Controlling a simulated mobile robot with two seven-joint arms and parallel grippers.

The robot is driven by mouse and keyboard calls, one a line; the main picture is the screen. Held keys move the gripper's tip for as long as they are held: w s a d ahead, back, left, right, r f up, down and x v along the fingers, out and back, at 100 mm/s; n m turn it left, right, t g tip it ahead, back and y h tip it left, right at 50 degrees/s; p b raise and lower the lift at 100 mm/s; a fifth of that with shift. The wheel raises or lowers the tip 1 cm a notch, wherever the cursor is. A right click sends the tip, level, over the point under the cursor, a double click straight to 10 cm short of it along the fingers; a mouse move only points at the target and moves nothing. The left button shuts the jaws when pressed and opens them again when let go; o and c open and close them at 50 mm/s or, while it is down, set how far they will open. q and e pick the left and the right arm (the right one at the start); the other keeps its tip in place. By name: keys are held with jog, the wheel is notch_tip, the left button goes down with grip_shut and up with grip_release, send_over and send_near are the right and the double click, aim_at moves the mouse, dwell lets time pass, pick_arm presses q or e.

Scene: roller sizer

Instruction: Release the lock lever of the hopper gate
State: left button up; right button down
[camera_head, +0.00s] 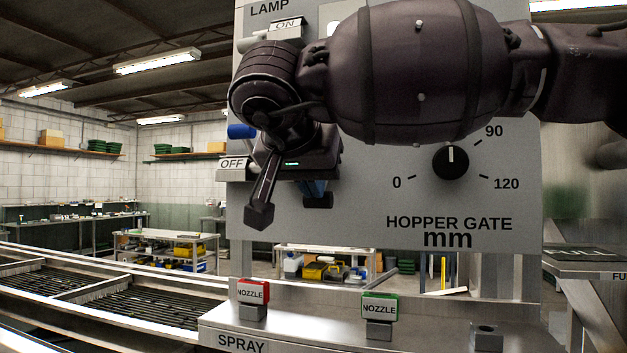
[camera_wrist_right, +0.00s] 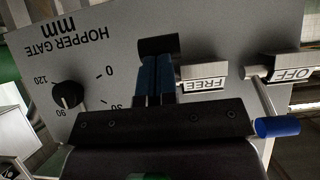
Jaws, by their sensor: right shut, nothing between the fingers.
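My left gripper is not in view.
A blue-gripped lever (camera_head: 241,131) is between the ON label (camera_head: 285,25) and OFF label (camera_head: 232,163), left of my gripper. A black dial (camera_head: 451,162) is on the right. Red (camera_head: 253,292) and green (camera_head: 380,307) NOZZLE switches stand below on a ledge.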

pick_arm(q)
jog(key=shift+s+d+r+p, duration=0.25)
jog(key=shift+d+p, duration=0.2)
jog(key=shift+p, duration=0.05)
pick_arm(e)
jog(key=v, duration=1.3)
jog(key=shift+s, duration=0.2)
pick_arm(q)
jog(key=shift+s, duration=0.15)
pick_arm(e)
jog(key=shift+s, duration=0.1)
